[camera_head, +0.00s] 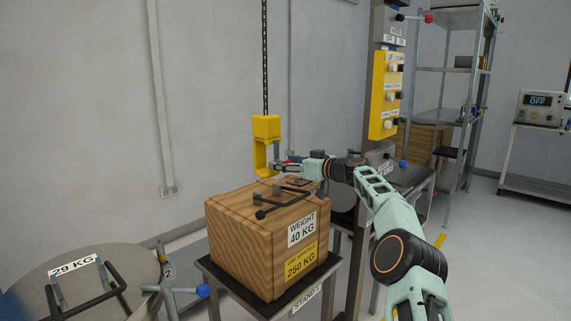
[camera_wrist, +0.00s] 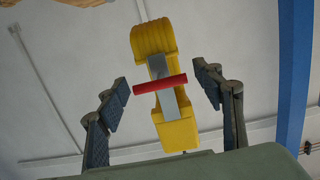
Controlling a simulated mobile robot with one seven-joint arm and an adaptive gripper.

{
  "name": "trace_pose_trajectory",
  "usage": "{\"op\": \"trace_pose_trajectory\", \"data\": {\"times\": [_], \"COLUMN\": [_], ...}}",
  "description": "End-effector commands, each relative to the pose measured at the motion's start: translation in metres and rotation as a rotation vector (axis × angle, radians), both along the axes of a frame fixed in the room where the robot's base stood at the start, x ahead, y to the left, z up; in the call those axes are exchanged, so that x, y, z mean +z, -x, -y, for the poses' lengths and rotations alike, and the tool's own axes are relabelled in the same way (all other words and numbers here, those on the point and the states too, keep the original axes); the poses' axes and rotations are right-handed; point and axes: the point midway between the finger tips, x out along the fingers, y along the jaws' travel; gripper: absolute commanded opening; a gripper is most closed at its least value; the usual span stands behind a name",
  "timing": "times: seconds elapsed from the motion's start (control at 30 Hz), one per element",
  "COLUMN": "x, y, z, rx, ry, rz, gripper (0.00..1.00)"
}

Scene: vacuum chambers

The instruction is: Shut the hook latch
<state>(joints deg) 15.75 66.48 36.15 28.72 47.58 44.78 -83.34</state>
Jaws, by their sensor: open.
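The yellow hook (camera_head: 260,150) hangs from a dark chain above a wooden crate (camera_head: 245,240); its body also shows in the wrist view (camera_wrist: 152,40). A grey latch plate (camera_wrist: 156,66) with a red cross bar (camera_wrist: 147,87) lies across the hook in the wrist view. In the head view the latch is small, at the hook's right side, and I cannot tell its angle. My gripper (camera_head: 280,165) is beside the hook. In the wrist view my gripper (camera_wrist: 161,92) is open, with one finger on each side of the red bar, apart from it.
The crate, with a black bar handle (camera_head: 285,206) on top, sits on a dark stand (camera_head: 240,292) below the hook. A round 29 KG weight (camera_head: 125,262) is at lower left. A yellow control box (camera_head: 386,95) is mounted on a column to the right.

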Motion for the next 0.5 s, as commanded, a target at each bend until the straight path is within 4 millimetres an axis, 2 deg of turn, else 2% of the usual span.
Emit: {"op": "trace_pose_trajectory", "data": {"times": [0.27, 0.5], "x": [0.001, 0.003], "y": [0.006, 0.022], "z": [0.009, 0.023], "rx": [0.000, 0.000], "ry": [-0.001, 0.001], "rz": [-0.002, -0.002], "gripper": [0.61, 0.61]}}
